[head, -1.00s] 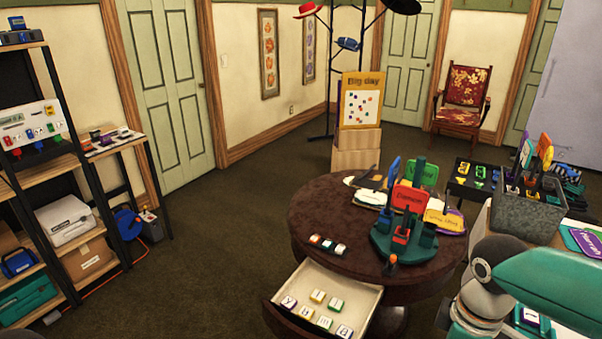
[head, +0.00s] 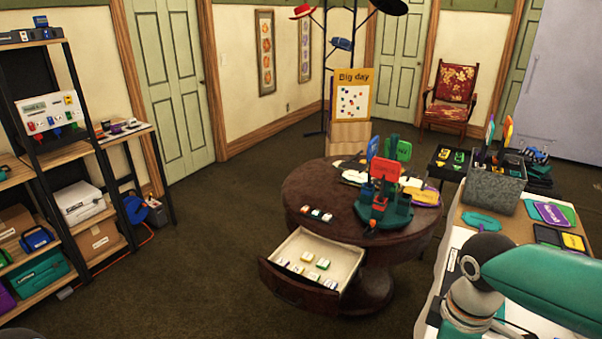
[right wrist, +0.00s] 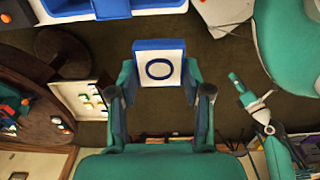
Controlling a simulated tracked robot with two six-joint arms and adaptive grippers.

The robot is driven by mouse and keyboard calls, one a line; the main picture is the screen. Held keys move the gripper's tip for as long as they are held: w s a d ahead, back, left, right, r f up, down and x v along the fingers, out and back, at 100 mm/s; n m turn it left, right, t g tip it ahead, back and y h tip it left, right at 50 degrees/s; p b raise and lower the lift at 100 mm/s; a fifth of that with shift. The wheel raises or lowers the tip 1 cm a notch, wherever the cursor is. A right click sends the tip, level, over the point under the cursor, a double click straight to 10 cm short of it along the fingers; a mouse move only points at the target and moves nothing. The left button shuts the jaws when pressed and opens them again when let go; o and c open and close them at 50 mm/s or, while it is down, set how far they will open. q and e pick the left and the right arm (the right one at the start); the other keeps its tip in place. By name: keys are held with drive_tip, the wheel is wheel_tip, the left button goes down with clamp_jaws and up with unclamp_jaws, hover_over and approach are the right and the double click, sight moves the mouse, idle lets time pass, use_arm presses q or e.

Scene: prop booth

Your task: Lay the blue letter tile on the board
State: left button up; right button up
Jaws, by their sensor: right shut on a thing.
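A square white tile with a blue edge and a blue ring-shaped letter, the blue letter tile (right wrist: 159,72), is in the right wrist view. My right gripper (right wrist: 162,95) is shut on it, with one finger on each side, and holds it up clear of any surface. A board marked "Big day" (head: 352,95) with coloured spots stands upright behind the round table in the head view. I cannot tell if it is the task's board. My right arm shows at the lower right there, but its gripper does not. My left gripper is not seen.
The round brown table (head: 312,185) bears coloured signs and small tiles. Its open drawer (head: 345,262) holds several letter tiles. A white worktop (head: 430,290) with a grey bin (head: 494,190) stands at right. A blue-edged white object (right wrist: 70,12) is close by in the wrist view.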

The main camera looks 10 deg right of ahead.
drive_tip(key=w+a+f+m+b, duration=0.1)
drive_tip(key=w+a+f+b, duration=0.25)
drive_tip(key=f+b, duration=0.5)
drive_tip(key=w+a+f+m+b, duration=0.15)
drive_tip(key=w+f+b, duration=0.35)
drive_tip(key=f, duration=0.7)
drive_tip(key=w+a+f+m+b, duration=0.1)
drive_tip(key=w+a+f+b, duration=0.25)
drive_tip(key=f+b, duration=0.5)
drive_tip(key=w+r+m+p, duration=0.1)
drive_tip(key=m+p, duration=0.1)
drive_tip(key=p, duration=0.3)
drive_tip(key=r+m+p, duration=0.2)
drive_tip(key=p, duration=0.3)
drive_tip(key=w+r+m+p, duration=0.1)
drive_tip(key=r+m+p, duration=0.1)
drive_tip(key=p, duration=0.4)
drive_tip(key=shift+w+r, duration=0.15)
drive_tip(key=shift+w, duration=0.15)
